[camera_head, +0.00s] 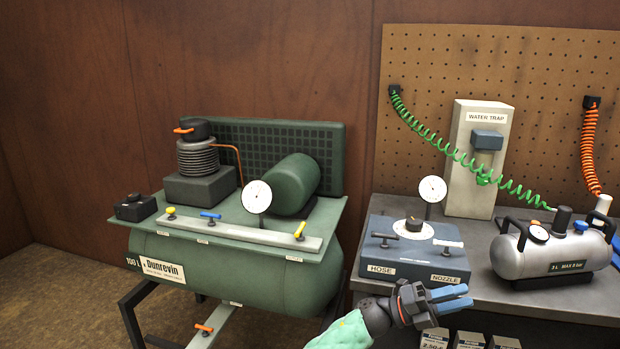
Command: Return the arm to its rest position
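My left gripper (469,295) is at the lower middle right, at the end of my green-sleeved arm. Its blue fingers point right, with their tips a little apart, and I see nothing between them. It is in front of the bench's front edge, below the grey hose-and-nozzle box (400,267), and hides a little of the bench edge. Whether it touches the bench I cannot tell. My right gripper is out of view.
A large green compressor (230,272) with a gauge and valve handles stands left. The grey bench (560,301) carries the box, a silver tank (510,257) and a water trap (470,185). Coiled green (443,143) and orange (588,150) hoses hang from the pegboard. Small labelled boxes (470,341) sit below the bench.

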